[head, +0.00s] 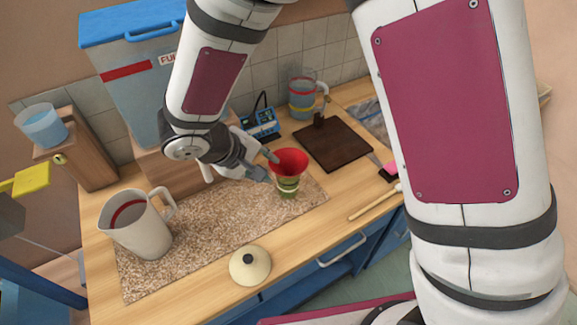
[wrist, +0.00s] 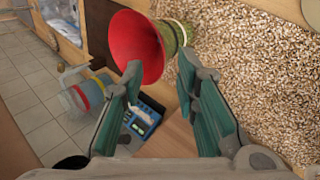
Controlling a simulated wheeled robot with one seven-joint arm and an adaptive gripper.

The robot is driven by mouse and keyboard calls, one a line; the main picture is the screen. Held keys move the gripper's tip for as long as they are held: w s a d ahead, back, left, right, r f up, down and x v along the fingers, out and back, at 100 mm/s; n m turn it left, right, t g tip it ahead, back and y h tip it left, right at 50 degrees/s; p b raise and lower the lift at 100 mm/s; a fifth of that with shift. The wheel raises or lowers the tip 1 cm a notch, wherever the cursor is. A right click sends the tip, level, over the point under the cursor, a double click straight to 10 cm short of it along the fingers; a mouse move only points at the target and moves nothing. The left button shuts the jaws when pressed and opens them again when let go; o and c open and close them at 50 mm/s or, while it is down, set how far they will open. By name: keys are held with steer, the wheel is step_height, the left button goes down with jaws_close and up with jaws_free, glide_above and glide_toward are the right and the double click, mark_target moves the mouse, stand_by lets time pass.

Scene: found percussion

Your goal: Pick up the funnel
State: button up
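The red funnel (head: 289,162) stands mouth up, with a green banded part (head: 288,185) below it, on the speckled mat (head: 215,222). I cannot tell whether the green part belongs to the funnel or is a holder. In the wrist view the funnel's red mouth (wrist: 133,42) lies ahead of the left finger, and the green part (wrist: 180,36) is just beyond the fingertips. My gripper (head: 266,166) is at the funnel's left side, open and empty; its spread fingers also show in the wrist view (wrist: 161,65). Contact with the funnel cannot be told.
A beige pitcher (head: 138,226) and a cream lid (head: 250,265) are at the left and front. A dark board (head: 333,144), a blue meter (head: 261,124) and a clear jug (head: 302,97) stand behind. A wooden stick (head: 375,203) lies at the right.

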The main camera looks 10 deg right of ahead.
mark_target(275, 170)
steer(key=shift+p+x, duration=0.3)
steer(key=shift+x, duration=1.6)
jaws_close()
